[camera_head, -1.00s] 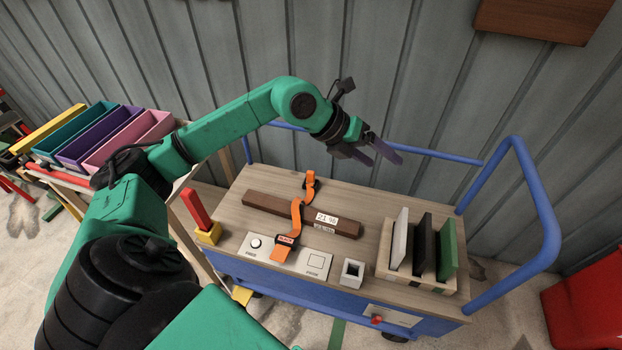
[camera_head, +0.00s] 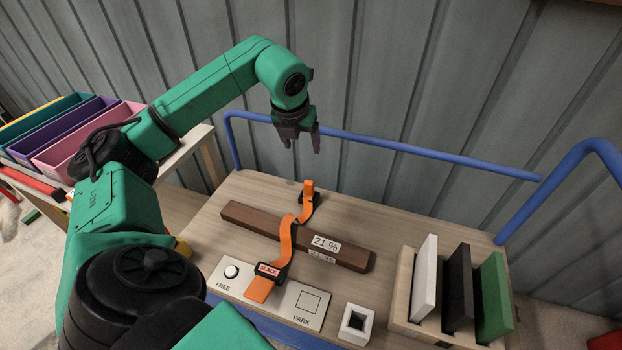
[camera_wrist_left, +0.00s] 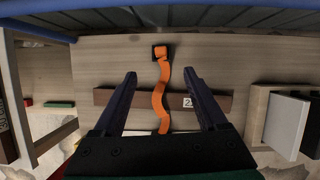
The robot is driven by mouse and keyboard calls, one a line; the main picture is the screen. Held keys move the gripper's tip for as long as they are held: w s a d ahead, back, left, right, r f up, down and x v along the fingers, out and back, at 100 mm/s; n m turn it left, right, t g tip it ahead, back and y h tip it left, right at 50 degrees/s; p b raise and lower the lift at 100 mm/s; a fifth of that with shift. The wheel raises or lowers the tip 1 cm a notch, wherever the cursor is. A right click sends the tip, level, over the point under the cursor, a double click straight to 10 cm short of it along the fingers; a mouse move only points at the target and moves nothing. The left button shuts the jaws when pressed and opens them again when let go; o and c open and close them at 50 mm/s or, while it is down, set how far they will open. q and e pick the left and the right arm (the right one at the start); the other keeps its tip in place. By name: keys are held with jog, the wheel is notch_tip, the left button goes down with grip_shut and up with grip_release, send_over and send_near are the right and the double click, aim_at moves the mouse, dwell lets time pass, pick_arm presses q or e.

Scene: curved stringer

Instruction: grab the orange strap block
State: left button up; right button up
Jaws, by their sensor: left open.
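The orange strap block (camera_head: 308,187) stands upright in a dark base near the back of the cart top. In the left wrist view, the block (camera_wrist_left: 161,52) shows ahead, roughly centred between the fingers. A slack orange strap (camera_head: 286,240) runs from it over a brown wooden bar (camera_head: 241,217) to a buckle labelled SLACK (camera_head: 268,269). My left gripper (camera_head: 303,148) is open and empty, fingers pointing down, above and behind the block in the head view. The open fingers also show in the left wrist view (camera_wrist_left: 160,73). My right gripper is not in view.
A blue rail (camera_head: 420,151) runs along the cart's back, close to the gripper. A rack (camera_head: 401,296) holding white, black and green panels stands at the right. A small white square holder (camera_head: 356,322) and a FREE/PARK plate (camera_head: 290,297) are in front. The back-left cart top is clear.

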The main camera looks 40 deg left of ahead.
pick_arm(q)
jog(key=b, duration=0.5)
send_near(308, 183)
notch_tip(308, 183, up, 2)
jog(key=x, duration=1.2)
jog(key=shift+s+d+f, duration=0.1)
jog(key=shift+s+f, duration=0.05)
jog(key=shift+f, duration=0.55)
jog(key=shift+r, duration=0.1)
grip_shut()
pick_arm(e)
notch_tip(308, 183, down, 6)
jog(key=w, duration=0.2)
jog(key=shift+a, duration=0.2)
